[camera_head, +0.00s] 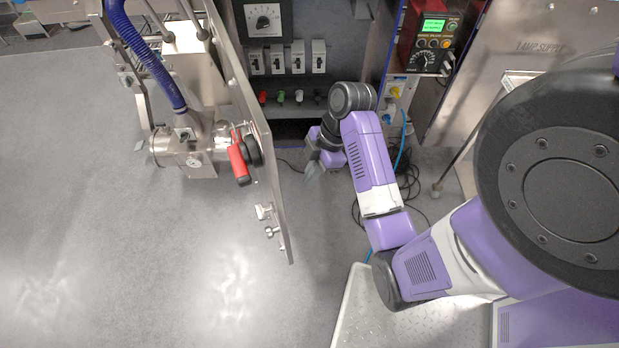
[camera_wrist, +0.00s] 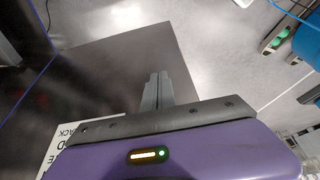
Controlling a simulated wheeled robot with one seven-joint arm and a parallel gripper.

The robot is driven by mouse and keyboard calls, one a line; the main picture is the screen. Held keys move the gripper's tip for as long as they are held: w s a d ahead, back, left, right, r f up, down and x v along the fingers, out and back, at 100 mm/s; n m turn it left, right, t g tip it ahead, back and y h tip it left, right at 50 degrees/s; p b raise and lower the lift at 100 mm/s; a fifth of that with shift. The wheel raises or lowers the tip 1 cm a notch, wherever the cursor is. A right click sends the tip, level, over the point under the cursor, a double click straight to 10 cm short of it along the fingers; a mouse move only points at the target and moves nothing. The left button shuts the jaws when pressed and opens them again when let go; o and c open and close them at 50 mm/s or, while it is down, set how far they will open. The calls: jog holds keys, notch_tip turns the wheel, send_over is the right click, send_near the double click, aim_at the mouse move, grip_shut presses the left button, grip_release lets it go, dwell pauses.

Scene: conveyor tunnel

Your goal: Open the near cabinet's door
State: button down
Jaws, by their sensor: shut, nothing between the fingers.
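The near cabinet's door (camera_head: 262,150) stands swung out from the cabinet and shows almost edge-on in the camera_head view. A red handle (camera_head: 238,160) is on its left face, and small latch fittings (camera_head: 267,222) sit near its free end. The cabinet (camera_head: 340,40) is open to view, with its inside showing to the right of the door. My gripper (camera_head: 312,170) is in front of the cabinet, right of the door and apart from it. In the camera_wrist view its fingers (camera_wrist: 157,90) are together and empty, in front of a flat grey panel (camera_wrist: 110,70) that I cannot identify surely.
Inside the cabinet are a dial (camera_head: 263,20), several switches (camera_head: 290,57) and coloured knobs (camera_head: 280,97). A red instrument (camera_head: 430,35) is on the right. Loose cables (camera_head: 410,185) lie on the floor. A pipe assembly (camera_head: 190,150) stands left of the door. Floor at lower left is clear.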

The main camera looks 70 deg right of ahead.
jog(key=w+a+f, duration=0.4)
jog(key=w+f, duration=0.1)
jog(key=f, duration=0.1)
jog(key=shift+a+f+p, duration=0.25)
jog(key=shift+f+p, duration=0.05)
jog(key=shift+f, duration=0.1)
